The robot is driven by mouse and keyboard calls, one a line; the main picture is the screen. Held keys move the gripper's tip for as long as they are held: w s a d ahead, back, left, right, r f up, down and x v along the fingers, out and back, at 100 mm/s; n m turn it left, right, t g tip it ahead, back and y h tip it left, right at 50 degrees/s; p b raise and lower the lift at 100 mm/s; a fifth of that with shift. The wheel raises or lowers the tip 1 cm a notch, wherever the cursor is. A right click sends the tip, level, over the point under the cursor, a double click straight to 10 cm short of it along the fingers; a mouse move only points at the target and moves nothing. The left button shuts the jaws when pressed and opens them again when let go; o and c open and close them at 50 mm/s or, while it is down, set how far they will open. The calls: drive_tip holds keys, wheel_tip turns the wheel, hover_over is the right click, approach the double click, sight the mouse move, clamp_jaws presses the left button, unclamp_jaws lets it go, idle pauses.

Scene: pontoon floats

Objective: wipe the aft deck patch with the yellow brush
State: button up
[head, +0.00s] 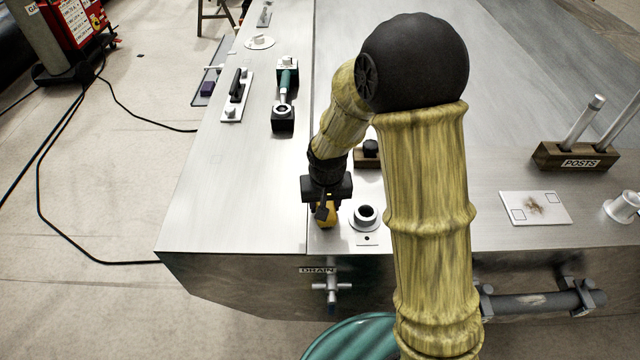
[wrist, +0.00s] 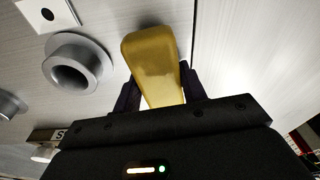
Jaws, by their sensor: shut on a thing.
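My gripper (head: 323,208) is low over the near end of the metal deck, left of a flanged round socket. It is shut on the yellow brush (head: 326,216), which also shows in the wrist view (wrist: 152,58) as a smooth yellow body between the dark fingers (wrist: 159,88). Its bristles are not visible, and I cannot tell whether it touches the deck. A white plate with a brown smudge (head: 534,206), apparently the deck patch, lies flat on the right, well apart from my gripper.
The flanged socket (head: 365,214) is close beside my gripper; it also shows in the wrist view (wrist: 77,65). A wooden POSTS block (head: 574,158) with upright rods stands behind the smudged plate. A teal-and-black tool (head: 286,85) lies farther back left. A deck seam runs beside my gripper.

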drive_tip(key=shift+s+d, duration=0.25)
drive_tip(key=shift+d, duration=0.05)
drive_tip(key=shift+w+d, duration=0.15)
drive_tip(key=shift+d, duration=1.1)
drive_tip(key=shift+a, duration=1.85)
drive_tip(key=r, duration=0.1)
drive_tip(key=r+p, duration=0.2)
drive_tip(key=shift+a+r, duration=0.25)
drive_tip(key=shift+a, duration=0.05)
drive_tip(key=shift+r+p, duration=1.7)
drive_tip(key=shift+r, duration=0.65)
